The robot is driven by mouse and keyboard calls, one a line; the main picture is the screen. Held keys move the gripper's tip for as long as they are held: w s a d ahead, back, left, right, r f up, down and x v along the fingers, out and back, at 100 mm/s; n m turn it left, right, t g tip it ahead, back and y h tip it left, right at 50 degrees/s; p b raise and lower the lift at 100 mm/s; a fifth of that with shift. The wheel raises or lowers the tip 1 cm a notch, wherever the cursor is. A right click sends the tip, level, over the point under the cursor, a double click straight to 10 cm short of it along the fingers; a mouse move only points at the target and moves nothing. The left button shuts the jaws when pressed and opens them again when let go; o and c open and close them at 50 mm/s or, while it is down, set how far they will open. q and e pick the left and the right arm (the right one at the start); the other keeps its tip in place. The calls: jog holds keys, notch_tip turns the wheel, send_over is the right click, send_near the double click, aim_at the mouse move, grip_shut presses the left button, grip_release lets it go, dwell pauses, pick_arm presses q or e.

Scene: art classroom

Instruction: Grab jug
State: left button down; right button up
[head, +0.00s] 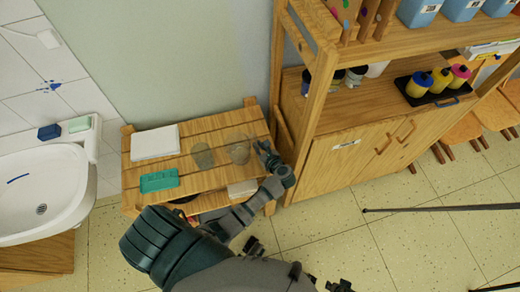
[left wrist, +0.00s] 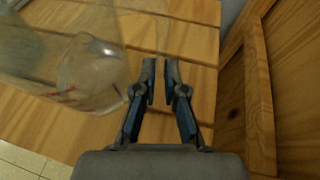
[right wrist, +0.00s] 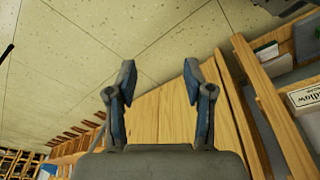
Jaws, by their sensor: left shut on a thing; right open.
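The clear glass jug (head: 239,151) stands on the slatted wooden rack, hard to see because it is transparent. My left gripper (head: 264,150) is at its right side. In the left wrist view, the jug (left wrist: 90,75) lies left of my left gripper (left wrist: 162,80), whose fingers are drawn close with a narrow gap. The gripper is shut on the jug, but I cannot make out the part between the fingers. In the right wrist view, my right gripper (right wrist: 157,85) is open and empty above the floor.
On the rack (head: 187,137) are white paper (head: 155,143) and a teal box (head: 159,180). A sink (head: 40,190) is at left. A wooden cabinet (head: 345,165) with bottles stands close on the right. The floor (head: 390,245) in front is mostly clear.

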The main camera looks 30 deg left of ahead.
aim_at(249, 154)
pick_arm(q)
jog(key=shift+a+r, duration=0.3)
jog(key=shift+r, duration=0.1)
jog(key=shift+d+r, duration=0.3)
jog(key=shift+r, duration=0.15)
jog(key=shift+d+r, duration=0.9)
jog(key=shift+r, duration=0.05)
jog(key=shift+s+d+r+p, duration=0.3)
jog(key=shift+s+d+p, duration=0.05)
jog(key=shift+s+d, duration=0.35)
jog(key=shift+s+a+f, duration=0.1)
jog(key=shift+s+a, duration=0.05)
jog(key=shift+s, duration=0.4)
jog(key=shift+s+a, duration=0.15)
jog(key=shift+s, duration=0.4)
jog(key=s, duration=0.3)
jog(key=shift+s+a, duration=0.15)
jog(key=shift+s, duration=0.2)
jog(key=s+d+r, duration=0.1)
jog(key=s+d, duration=0.3)
jog(key=s, duration=0.4)
pick_arm(e)
jog(key=shift+s+f, duration=0.15)
jog(key=shift+f, duration=1.3)
